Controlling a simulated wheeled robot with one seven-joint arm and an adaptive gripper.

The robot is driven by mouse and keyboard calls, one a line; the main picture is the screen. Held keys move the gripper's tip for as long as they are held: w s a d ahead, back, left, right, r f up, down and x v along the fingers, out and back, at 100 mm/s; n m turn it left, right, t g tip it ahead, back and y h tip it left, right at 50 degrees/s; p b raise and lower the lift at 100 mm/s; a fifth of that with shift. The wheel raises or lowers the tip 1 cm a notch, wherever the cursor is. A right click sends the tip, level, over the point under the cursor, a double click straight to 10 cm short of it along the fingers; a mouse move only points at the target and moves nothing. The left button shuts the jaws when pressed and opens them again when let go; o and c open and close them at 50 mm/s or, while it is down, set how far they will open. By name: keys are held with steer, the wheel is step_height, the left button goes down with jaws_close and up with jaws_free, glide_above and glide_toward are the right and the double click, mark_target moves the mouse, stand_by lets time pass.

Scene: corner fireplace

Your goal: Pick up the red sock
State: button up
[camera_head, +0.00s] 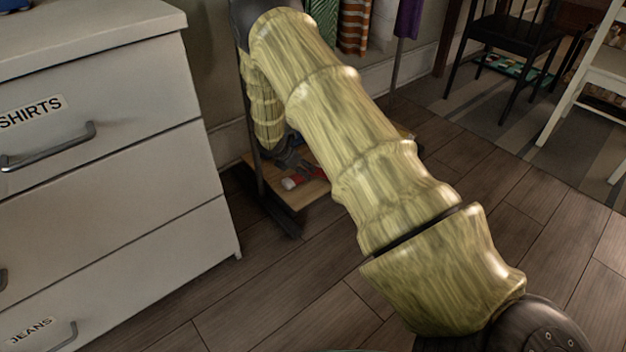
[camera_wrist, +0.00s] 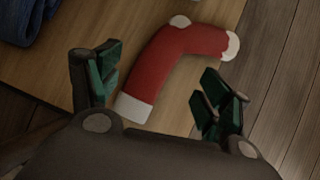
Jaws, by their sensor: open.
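The red sock (camera_wrist: 168,68), with a white cuff, heel and toe, lies on a wooden board (camera_wrist: 93,50) in the wrist view. My gripper (camera_wrist: 152,88) is open, with one green-padded finger on each side of the sock's cuff end. The fingers do not appear to be closed on it, and the gap in height is hard to judge. In the head view a small part of the red sock (camera_head: 296,182) shows on the low wooden shelf (camera_head: 312,196). My arm hides much of the shelf there.
A blue folded cloth (camera_wrist: 22,20) lies left of the sock. A white dresser (camera_head: 100,150) stands left of the rack, whose dark upright post (camera_head: 256,150) is close to my arm. Clothes (camera_head: 355,25) hang behind. A black chair (camera_head: 505,45) is at the back right. Wooden floor is clear in front.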

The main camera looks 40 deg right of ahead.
steer(key=shift+a+b+x, duration=0.25)
steer(key=shift+b+x, duration=1.3)
steer(key=shift+x, duration=0.05)
steer(key=shift+b+x, duration=0.7)
steer(key=shift+x, duration=0.4)
steer(key=shift+w+r, duration=0.1)
steer(key=shift+w, duration=0.05)
steer(key=c, duration=1)
